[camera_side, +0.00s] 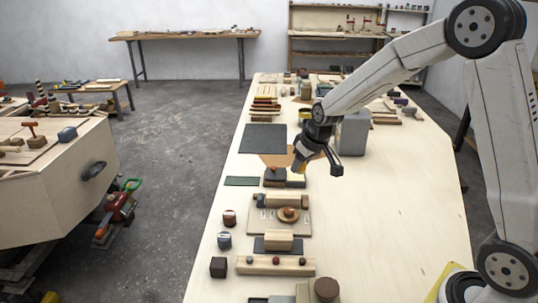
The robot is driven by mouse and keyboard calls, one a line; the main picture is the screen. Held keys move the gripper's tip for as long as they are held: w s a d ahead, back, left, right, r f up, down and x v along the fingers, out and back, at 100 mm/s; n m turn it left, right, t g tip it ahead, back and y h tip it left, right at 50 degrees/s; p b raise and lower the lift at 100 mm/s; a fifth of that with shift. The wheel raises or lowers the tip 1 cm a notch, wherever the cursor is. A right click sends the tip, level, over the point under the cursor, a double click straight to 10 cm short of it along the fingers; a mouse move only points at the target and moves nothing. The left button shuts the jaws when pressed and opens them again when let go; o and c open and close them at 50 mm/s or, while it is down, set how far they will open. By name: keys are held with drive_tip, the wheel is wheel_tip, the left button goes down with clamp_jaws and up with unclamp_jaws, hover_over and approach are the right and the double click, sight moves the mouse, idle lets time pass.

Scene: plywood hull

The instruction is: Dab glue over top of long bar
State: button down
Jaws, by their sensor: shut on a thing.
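A long light wood bar (275,265) lies across the near part of the workbench, with several small dark round pieces along its top. My gripper (301,163) is farther back, above a dark block (275,176) on the bench, and apart from the bar. It is shut on a small yellowish thing (298,169). The held thing is too small to make out, and my gripper hides part of it. I cannot tell whether its lower end touches the pieces below.
The workbench (400,215) has clear room on its right. A wooden block on a dark pad (279,242) and a board with a round wooden piece (288,214) lie between my gripper and the bar. A grey container (353,135) stands behind my gripper. A dark cube (218,267) sits left of the bar.

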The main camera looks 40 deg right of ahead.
sight(269, 194)
drive_tip(key=shift+f, duration=3.45)
drive_tip(key=shift+w+a+f, duration=0.6)
drive_tip(key=shift+w, duration=0.05)
drive_tip(key=shift+w+a, duration=2.35)
drive_tip(key=shift+w, duration=0.05)
drive_tip(key=shift+s+d, duration=3)
drive_tip(key=shift+r, duration=4.05)
drive_tip(key=shift+a, duration=0.1)
